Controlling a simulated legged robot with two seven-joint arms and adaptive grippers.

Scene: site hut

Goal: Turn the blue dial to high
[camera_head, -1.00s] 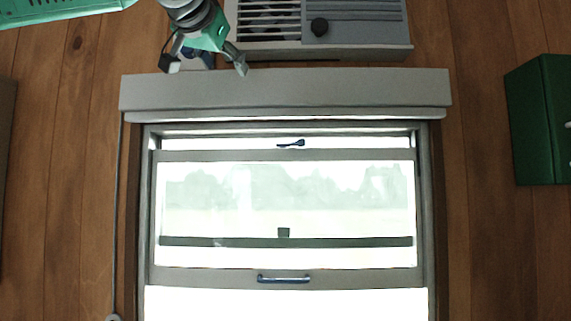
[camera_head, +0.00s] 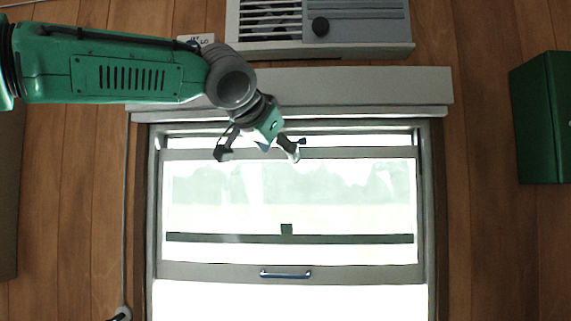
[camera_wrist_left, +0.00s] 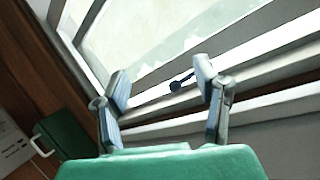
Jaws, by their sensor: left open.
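I cannot make out the blue dial in either view. A white label (camera_head: 207,38) with "LO" on it shows just above my left arm in the head view, and the wall below it is hidden by that arm. My left gripper (camera_head: 257,155) is open and empty, in front of the upper part of the window. A dark blue window latch (camera_head: 302,141) shows beside its right finger, and it also shows between the fingers in the left wrist view (camera_wrist_left: 178,84). My right gripper is not in view.
The window (camera_head: 290,272) has a blue handle (camera_head: 286,274). A green cabinet (camera_head: 540,120) is at the right. Wooden wall (camera_head: 483,230) is clear between window and cabinet.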

